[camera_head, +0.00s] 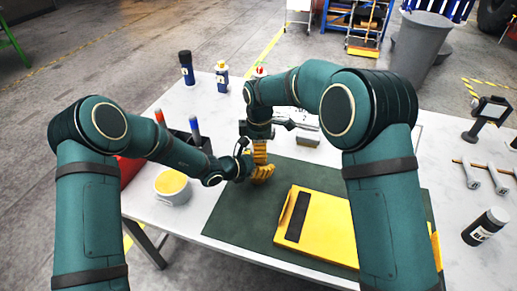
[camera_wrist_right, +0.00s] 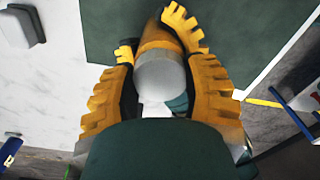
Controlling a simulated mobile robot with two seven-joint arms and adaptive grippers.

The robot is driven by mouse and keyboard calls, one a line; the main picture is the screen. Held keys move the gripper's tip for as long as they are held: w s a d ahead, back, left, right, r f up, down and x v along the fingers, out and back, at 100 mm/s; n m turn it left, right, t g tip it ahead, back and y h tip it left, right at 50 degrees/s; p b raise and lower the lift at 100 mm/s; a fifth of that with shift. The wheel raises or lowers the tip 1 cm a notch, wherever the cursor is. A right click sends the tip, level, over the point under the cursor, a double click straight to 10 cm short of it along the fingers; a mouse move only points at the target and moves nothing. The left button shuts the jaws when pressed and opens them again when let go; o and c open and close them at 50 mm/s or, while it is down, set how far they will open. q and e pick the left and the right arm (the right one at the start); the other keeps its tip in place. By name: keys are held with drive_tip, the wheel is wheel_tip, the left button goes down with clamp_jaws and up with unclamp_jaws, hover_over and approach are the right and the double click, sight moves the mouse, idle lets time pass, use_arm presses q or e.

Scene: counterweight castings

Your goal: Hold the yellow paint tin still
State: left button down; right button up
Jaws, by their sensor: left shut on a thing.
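The yellow paint tin (camera_wrist_right: 156,38) shows in the right wrist view as a small yellow-orange cylinder with a pale grey top. My left gripper (camera_head: 264,174) is shut on it above the green mat; its yellow fingers show around the tin in the right wrist view. My right gripper (camera_head: 259,150) is over the tin from above, its fingers on either side of the grey top with gaps showing, so it looks open. In the head view the grippers largely hide the tin, and I cannot tell whether it touches the mat.
A yellow casting with a dark strip (camera_head: 318,226) lies on the green mat (camera_head: 228,215). A white tub with a yellow top (camera_head: 172,187) stands at left, near a dark bin with markers (camera_head: 195,130). A black bottle (camera_head: 485,227) and metal parts (camera_head: 482,174) are at right.

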drive_tip(key=o, duration=1.3)
drive_tip(key=shift+r, duration=0.1)
drive_tip(key=shift+r, duration=2.2)
wheel_tip(320, 180, up, 4)
drive_tip(key=shift+d+f, duration=0.1)
drive_tip(key=shift+f, duration=0.1)
drive_tip(key=shift+f, duration=0.15)
drive_tip(key=shift+f, duration=3.95)
